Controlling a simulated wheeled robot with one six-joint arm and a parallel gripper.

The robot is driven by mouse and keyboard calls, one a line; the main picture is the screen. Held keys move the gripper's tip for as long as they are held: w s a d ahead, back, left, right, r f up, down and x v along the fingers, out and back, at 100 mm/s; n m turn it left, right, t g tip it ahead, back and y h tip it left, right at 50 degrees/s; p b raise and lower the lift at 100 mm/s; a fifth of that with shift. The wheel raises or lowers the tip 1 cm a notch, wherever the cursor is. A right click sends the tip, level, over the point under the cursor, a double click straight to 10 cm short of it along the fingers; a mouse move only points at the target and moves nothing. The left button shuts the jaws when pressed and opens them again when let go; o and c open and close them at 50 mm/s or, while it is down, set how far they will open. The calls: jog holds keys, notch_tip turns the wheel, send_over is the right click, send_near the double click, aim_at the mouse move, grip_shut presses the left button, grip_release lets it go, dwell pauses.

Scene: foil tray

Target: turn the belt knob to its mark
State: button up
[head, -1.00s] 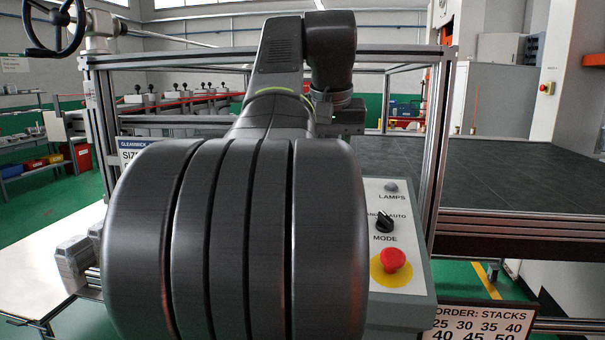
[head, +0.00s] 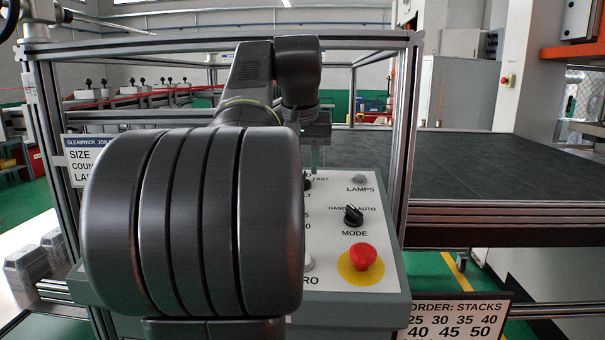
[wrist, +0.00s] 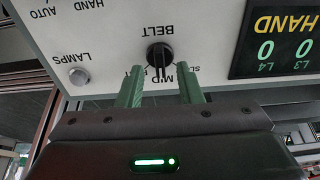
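The black belt knob (wrist: 159,56) sits on the pale control panel under the word BELT, which is upside down in the wrist view. Marks reading SL and M'D are partly covered near it. My gripper (wrist: 162,76) has its two green fingers apart, one on each side of the knob's near edge. I cannot tell whether either finger touches it. In the head view only a sliver of the belt knob (head: 308,182) shows beside my arm, with my gripper (head: 314,160) just above it. Which mark the knob points at is unclear.
The panel also bears a mode knob (head: 353,215), a red stop button (head: 363,256) on a yellow disc, and a lamps button (head: 359,180). A dark display (wrist: 283,45) reads HAND. Aluminium frame posts (head: 403,130) stand close around the panel.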

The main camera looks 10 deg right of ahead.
jog(key=shift+x, duration=1.2)
grip_shut()
jog(key=shift+r, duration=0.1)
jog(key=n+p, duration=0.3)
jog(key=shift+r+n+p, duration=0.15)
jog(key=shift+n+p, duration=0.15)
jog(key=shift+n, duration=0.1)
jog(key=n+p, duration=0.2)
jog(key=n, duration=0.1)
jog(key=shift+d+y, duration=0.1)
jog(key=shift+y, duration=0.2)
jog(key=shift+n+p, duration=0.8)
jog(key=shift+n, duration=0.8)
